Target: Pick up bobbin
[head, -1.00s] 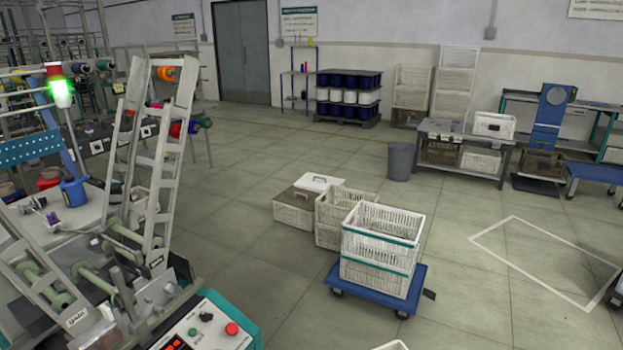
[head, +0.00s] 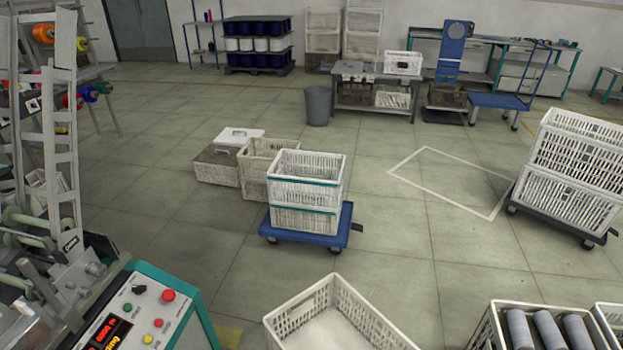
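Several grey cylinders that look like bobbins (head: 549,331) stand in a white crate (head: 488,327) at the lower right, cut off by the bottom edge. Colored bobbins, one of them orange (head: 43,34), sit on racks at the upper left. Pale green rollers or bobbins (head: 30,222) show on the winding machine at the left. Which bobbin is meant cannot be told. Neither of my grippers is in view.
The machine's control panel (head: 140,310) is at the lower left. An open white crate (head: 332,290) is at the bottom middle. Stacked crates (head: 305,190) stand on a blue dolly (head: 347,225); more stacked crates (head: 570,165) are at the right. Floor between them is clear.

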